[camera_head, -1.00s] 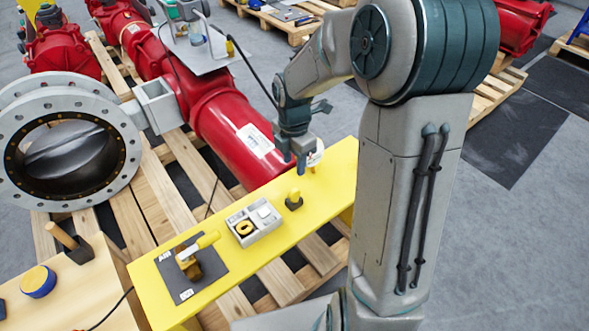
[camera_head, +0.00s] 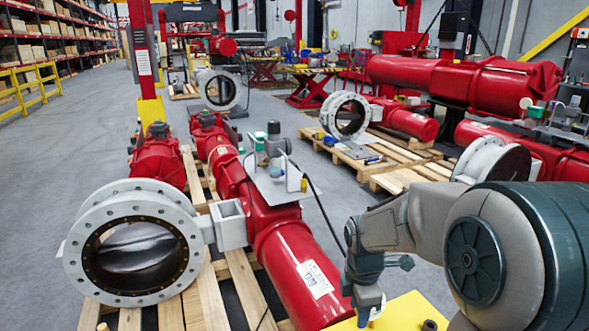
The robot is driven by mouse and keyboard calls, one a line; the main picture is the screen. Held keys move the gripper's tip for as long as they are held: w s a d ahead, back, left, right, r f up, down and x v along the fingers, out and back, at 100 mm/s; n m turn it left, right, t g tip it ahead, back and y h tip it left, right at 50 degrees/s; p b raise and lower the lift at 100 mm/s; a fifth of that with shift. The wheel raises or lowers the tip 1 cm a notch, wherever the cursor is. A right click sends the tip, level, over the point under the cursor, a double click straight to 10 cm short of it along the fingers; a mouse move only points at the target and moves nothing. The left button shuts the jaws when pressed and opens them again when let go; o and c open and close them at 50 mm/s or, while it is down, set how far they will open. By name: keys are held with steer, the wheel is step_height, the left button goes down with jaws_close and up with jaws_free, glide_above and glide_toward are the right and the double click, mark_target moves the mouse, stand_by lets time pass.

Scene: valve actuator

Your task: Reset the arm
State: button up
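My arm fills the lower right of the head view, with its large shoulder joint nearest the camera. My gripper (camera_head: 371,311) hangs pointing down at the bottom of the picture, above the far end of a yellow bench (camera_head: 408,312). Its fingertips are small and partly blend with the bench edge, so I cannot tell whether they are open or shut. The red valve actuator (camera_head: 297,262) lies on a wooden pallet just left of my gripper, with a grey flanged butterfly valve (camera_head: 133,248) at its left end.
A metal bracket plate (camera_head: 272,186) with a cable stands on the actuator. Another pallet (camera_head: 385,160) with red actuators and flanged valves lies behind on the right. Shelves (camera_head: 50,45) and a yellow railing (camera_head: 28,85) stand far left. Grey floor is free at the left.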

steer(key=s+r+m+t+p, duration=0.2)
steer(key=s+r+m+p, duration=0.7)
steer(key=s+r+m, duration=0.6)
steer(key=shift+r+m, duration=1.15)
steer(key=shift+m, duration=0.95)
